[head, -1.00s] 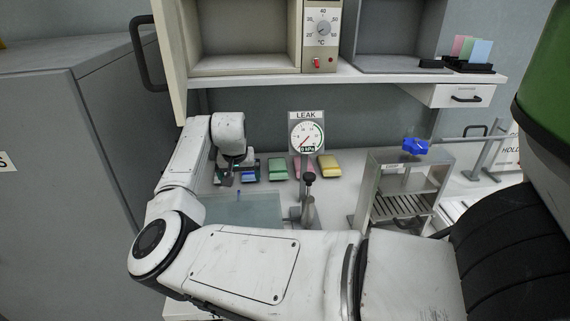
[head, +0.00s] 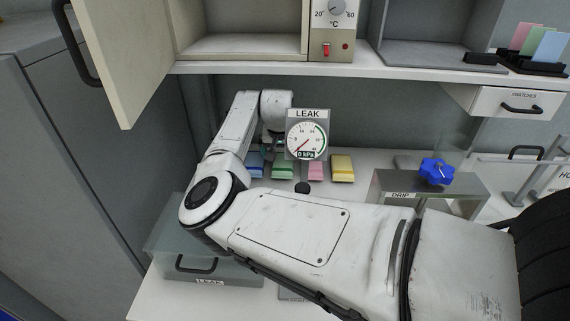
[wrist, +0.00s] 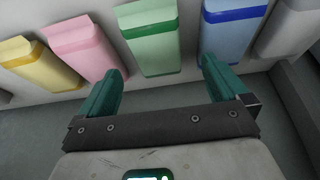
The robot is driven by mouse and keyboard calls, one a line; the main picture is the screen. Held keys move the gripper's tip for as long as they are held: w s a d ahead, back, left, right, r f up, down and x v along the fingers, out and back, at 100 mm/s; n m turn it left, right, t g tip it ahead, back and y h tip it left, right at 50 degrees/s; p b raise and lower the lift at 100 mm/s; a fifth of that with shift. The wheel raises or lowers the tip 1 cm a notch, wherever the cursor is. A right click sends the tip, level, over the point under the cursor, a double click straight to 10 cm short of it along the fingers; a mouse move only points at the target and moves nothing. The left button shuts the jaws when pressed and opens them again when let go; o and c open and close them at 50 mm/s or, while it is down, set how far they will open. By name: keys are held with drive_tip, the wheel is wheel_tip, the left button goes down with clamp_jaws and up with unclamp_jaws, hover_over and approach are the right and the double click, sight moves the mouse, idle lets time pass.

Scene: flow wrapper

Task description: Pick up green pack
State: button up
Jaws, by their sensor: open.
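The green pack (head: 283,168) lies in a row of packs on the bench, below and left of the LEAK gauge. In the wrist view the green pack (wrist: 151,42) is upper centre, ahead of the gap between my fingers. My gripper (wrist: 162,72) is open and empty, with teal fingers spread wider than the pack. The fingertips look just short of the pack's near end; their height above it is hard to tell. In the head view my gripper is mostly hidden by my wrist near the gauge.
A blue pack (wrist: 231,38) and a pink pack (wrist: 80,46) flank the green one closely. A yellow pack (head: 342,168) lies beyond the pink. The LEAK gauge (head: 307,134) stands close to my wrist. A shelf (head: 400,79) overhangs the bench; a cabinet door (head: 110,60) hangs open.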

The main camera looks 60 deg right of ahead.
sight(283, 161)
drive_tip(key=x, duration=0.5)
drive_tip(key=shift+s+d+f+p, duration=0.1)
drive_tip(key=shift+s+f+p, duration=0.1)
drive_tip(key=shift+f+p, duration=0.15)
drive_tip(key=c, duration=1.1)
